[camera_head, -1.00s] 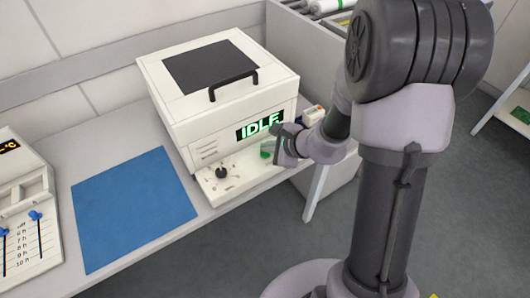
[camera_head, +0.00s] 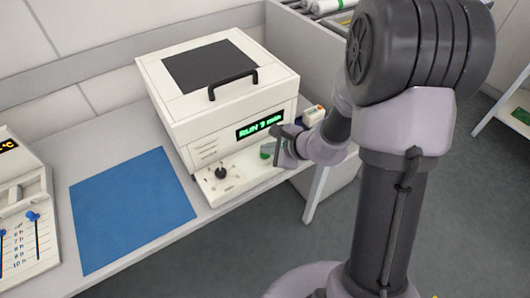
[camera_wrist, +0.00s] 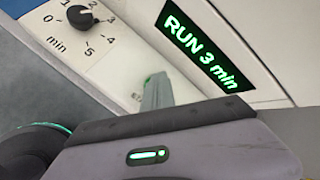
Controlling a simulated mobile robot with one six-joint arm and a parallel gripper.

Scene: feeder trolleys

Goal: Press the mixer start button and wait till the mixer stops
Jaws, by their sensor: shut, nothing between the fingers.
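The mixer (camera_head: 218,85) is a white box with a dark lid panel and a black handle; its lid is shut. Its display (camera_head: 259,126) reads "RUN 3 min" in green, and this is clear in the wrist view (camera_wrist: 203,55). The black timer knob (camera_head: 221,173) sits on the front ledge, with a minute scale around it in the wrist view (camera_wrist: 81,16). The green start button (camera_head: 266,151) is on the ledge to the right of the knob. My gripper (camera_head: 277,156) is shut and empty, close by the button. I cannot tell whether it touches it.
A blue mat (camera_head: 134,208) lies on the bench left of the mixer. A device with blue sliders (camera_head: 28,215) stands at the far left. A grey bin with rolls (camera_head: 318,8) is behind the mixer on the right.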

